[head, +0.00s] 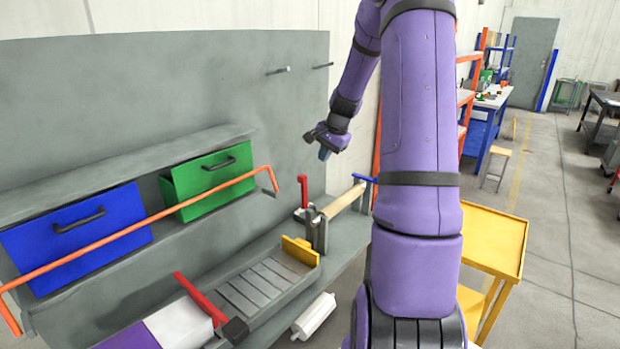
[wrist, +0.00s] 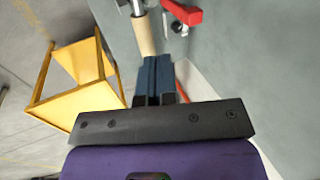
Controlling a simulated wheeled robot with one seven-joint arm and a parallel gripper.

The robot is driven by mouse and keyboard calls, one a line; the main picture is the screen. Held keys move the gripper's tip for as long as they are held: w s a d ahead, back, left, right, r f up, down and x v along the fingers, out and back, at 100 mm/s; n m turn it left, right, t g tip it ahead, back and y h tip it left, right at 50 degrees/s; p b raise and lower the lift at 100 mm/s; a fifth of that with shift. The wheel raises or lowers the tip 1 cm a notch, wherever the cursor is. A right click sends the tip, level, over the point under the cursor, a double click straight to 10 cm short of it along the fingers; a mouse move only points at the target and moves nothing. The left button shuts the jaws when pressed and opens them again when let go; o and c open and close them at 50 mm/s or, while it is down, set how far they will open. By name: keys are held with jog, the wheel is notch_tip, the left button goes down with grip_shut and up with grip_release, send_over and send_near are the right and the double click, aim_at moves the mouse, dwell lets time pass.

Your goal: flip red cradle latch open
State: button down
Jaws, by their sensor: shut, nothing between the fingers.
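A small red latch (head: 303,192) stands at the left end of a tan cylinder (head: 344,200) on the bench. It also shows in the wrist view as a red bar (wrist: 183,12) on a dark clamp-like part at the top. My gripper (head: 325,153) is in the air above the cylinder and latch, apart from both. In the wrist view its dark blue fingers (wrist: 154,68) are together and empty, with the tan cylinder (wrist: 143,36) ahead of them. The latch's hinge is too small to make out.
A longer red lever (head: 201,300) with a black end lies at the bench front, by a ribbed grey tray (head: 258,287). An orange rail (head: 140,232) crosses before the blue drawer (head: 75,238) and green drawer (head: 210,182). A yellow cart (head: 495,240) stands right.

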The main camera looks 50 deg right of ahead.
aim_at(303, 176)
jog(key=shift+m, duration=0.4)
jog(key=shift+w+d+f, duration=0.2)
jog(key=shift+w+f, duration=1.05)
jog(key=shift+f, duration=0.55)
jog(key=shift+w+d+f, duration=0.25)
jog(key=shift+w+f, duration=0.95)
jog(key=shift+f, duration=0.6)
jog(key=shift+w+d+f, duration=0.2)
jog(key=shift+w+f, duration=1.05)
jog(key=shift+f, duration=0.55)
jog(key=shift+w, duration=0.1)
jog(key=shift+w+a+g, duration=0.2)
jog(key=shift+w+g, duration=1)
jog(key=shift+w, duration=1.1)
jog(key=shift+f, duration=0.1)
jog(key=shift+s, duration=0.2)
